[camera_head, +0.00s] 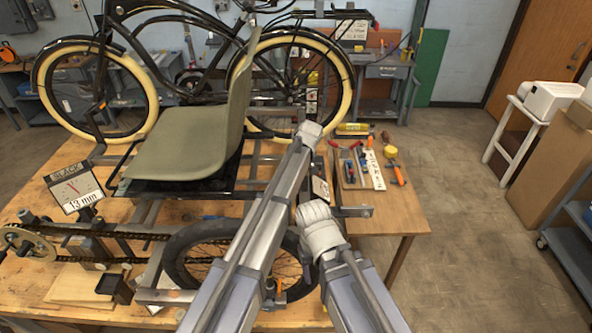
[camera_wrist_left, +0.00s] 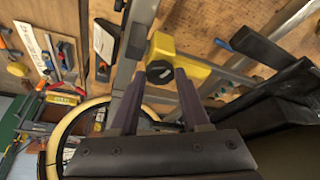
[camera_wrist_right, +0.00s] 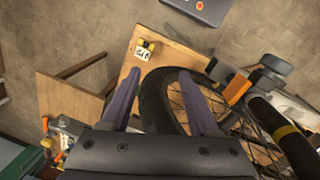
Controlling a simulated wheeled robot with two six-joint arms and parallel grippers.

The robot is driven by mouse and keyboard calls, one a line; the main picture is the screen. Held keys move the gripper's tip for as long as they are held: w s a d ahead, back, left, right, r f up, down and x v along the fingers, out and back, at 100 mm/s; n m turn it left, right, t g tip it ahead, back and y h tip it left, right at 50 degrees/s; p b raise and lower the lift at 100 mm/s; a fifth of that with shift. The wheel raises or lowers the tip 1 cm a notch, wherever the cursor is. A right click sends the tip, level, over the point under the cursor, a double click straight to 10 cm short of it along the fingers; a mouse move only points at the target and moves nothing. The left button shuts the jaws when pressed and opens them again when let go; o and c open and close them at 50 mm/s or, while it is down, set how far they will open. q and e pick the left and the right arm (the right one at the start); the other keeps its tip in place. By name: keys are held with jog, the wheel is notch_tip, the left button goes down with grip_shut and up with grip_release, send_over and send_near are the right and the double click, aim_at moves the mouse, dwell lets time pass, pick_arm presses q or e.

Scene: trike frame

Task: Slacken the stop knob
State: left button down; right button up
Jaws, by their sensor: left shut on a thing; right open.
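In the left wrist view, a round black knob (camera_wrist_left: 159,72) sits on a yellow block (camera_wrist_left: 190,66) fixed to a grey frame rail. It looks like the stop knob. My left gripper (camera_wrist_left: 160,78) has one purple finger on each side of it and is shut on it. The fingertips are partly hidden against the block. My right gripper (camera_wrist_right: 160,72) is open and empty, with a black tyre (camera_wrist_right: 160,98) showing between and beyond its fingers. In the head view, a dial sign (camera_head: 75,187) reads "SLACK" and 13 mm, near the chain (camera_head: 120,233).
A green seat (camera_head: 190,140) is above the frame. A rear wheel (camera_head: 190,258) is beside my arms. Tools lie on the bench's right part, including a white strip (camera_head: 374,168). An orange clamp part (camera_wrist_right: 238,90) is right of my right gripper.

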dwell(0.4)
pick_arm(q)
jog(key=shift+s, duration=0.1)
jog(key=shift+c, duration=1.9)
grip_release()
jog(key=p+v, duration=0.7)
jog(key=shift+r, duration=0.3)
jog(key=shift+d, duration=0.15)
jog(key=shift+s, duration=0.1)
